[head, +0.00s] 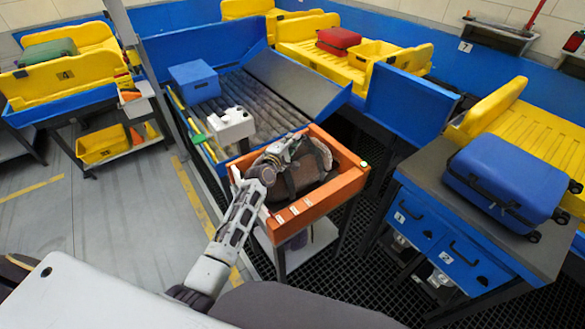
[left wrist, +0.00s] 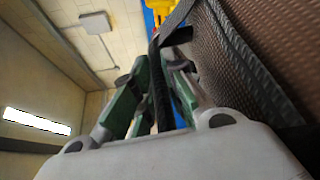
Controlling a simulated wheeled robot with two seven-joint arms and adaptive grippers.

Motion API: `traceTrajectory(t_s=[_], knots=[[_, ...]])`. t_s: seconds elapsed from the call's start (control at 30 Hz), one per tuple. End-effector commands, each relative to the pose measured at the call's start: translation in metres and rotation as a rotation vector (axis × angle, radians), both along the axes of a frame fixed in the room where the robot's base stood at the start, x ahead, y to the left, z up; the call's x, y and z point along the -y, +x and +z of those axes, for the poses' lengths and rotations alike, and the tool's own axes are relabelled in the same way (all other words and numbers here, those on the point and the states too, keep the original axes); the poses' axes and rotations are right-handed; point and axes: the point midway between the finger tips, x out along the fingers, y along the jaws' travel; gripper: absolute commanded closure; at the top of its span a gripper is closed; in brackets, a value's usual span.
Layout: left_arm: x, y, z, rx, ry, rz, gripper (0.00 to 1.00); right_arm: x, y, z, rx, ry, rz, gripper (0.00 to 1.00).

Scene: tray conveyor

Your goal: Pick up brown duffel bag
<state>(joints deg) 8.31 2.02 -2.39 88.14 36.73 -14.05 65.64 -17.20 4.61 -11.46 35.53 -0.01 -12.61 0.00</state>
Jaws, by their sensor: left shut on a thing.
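The brown duffel bag (head: 309,172) lies in an orange tray (head: 318,201) in the middle of the head view. My left gripper (head: 284,150) reaches over the bag's upper left part and is shut on its dark strap. In the left wrist view the strap (left wrist: 158,85) passes between the green-padded fingers (left wrist: 155,95), and the bag's brown woven side (left wrist: 255,50) fills the right. The bag's lower part is hidden by the tray wall and my arm. My right gripper is not in view.
A roller conveyor (head: 262,97) with a blue box (head: 194,82) and a white device (head: 231,125) lies behind the tray. A blue suitcase (head: 505,184) rests on the drawer bench (head: 415,165) at right. Open floor (head: 110,190) shows at left.

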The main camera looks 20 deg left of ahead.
Motion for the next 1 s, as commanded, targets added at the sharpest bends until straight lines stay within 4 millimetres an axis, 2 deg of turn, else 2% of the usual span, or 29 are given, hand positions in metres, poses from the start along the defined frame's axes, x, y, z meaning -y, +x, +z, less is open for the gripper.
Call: traceTrajectory(t_s=[0.67, 1.0], knots=[[0.000, 0.002, 0.007, 0.007, -0.001, 0.001, 1.00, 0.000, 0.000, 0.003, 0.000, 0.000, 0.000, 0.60], [0.001, 0.005, 0.022, 0.009, -0.002, 0.001, 1.00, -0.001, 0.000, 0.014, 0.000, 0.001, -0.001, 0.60]])
